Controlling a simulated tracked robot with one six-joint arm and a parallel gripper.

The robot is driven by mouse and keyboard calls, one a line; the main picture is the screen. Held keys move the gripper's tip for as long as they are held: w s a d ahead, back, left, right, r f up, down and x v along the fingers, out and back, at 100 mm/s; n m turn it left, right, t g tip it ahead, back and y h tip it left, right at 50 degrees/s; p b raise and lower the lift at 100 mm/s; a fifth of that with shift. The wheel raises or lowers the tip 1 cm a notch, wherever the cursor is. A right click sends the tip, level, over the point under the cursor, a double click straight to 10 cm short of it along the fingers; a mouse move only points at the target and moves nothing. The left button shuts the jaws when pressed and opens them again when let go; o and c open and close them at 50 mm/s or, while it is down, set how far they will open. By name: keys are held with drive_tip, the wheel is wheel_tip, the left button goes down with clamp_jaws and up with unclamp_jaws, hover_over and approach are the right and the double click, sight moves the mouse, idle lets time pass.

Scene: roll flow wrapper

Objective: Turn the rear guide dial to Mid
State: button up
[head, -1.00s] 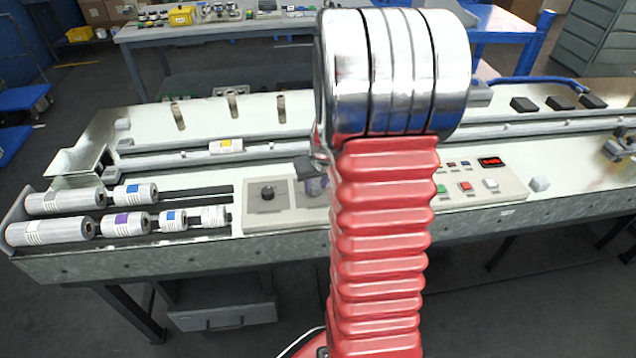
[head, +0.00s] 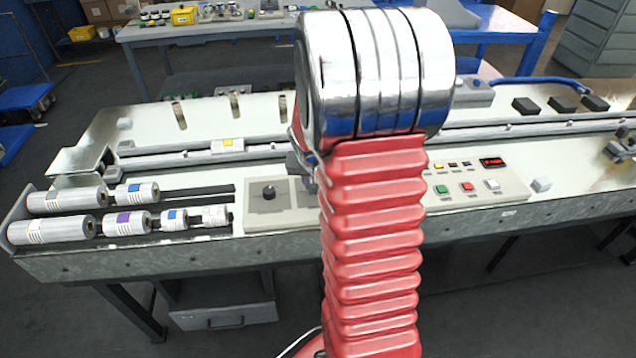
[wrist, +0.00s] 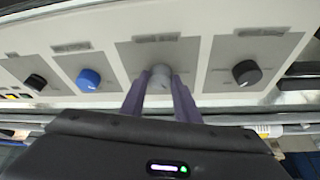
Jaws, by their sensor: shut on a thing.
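A control panel (wrist: 115,60) fills the upper part of the wrist view, with several round dials in a row. My gripper (wrist: 159,88) has its two purple fingers on either side of a grey dial (wrist: 160,73) and is shut on it. The printed labels are too blurred to read, so I cannot tell the dial's name or setting. A black dial (wrist: 246,72) is to its right and a blue dial (wrist: 88,79) to its left. In the head view my arm hides the grey dial; the black dial (head: 268,191) shows left of my arm.
Another black dial (wrist: 36,82) is at the panel's left in the wrist view. In the head view, several film rolls (head: 65,230) lie at the bench's left. A button panel (head: 475,190) is right of my arm. A rail (head: 190,157) runs behind the dials.

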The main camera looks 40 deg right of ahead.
drive_tip(key=shift+w+m+g+h, duration=0.1)
drive_tip(key=shift+m+g+h, duration=0.35)
drive_tip(key=shift+m, duration=1.15)
drive_tip(key=shift+w+m+g+h, duration=0.15)
drive_tip(key=shift+m+g, duration=0.6)
drive_tip(key=shift+m, duration=0.85)
drive_tip(key=m+g, duration=0.2)
drive_tip(key=m, duration=0.3)
drive_tip(key=shift+m, duration=0.3)
drive_tip(key=o, duration=1)
drive_tip(key=shift+o, duration=0.2)
drive_tip(key=shift+w, duration=0.1)
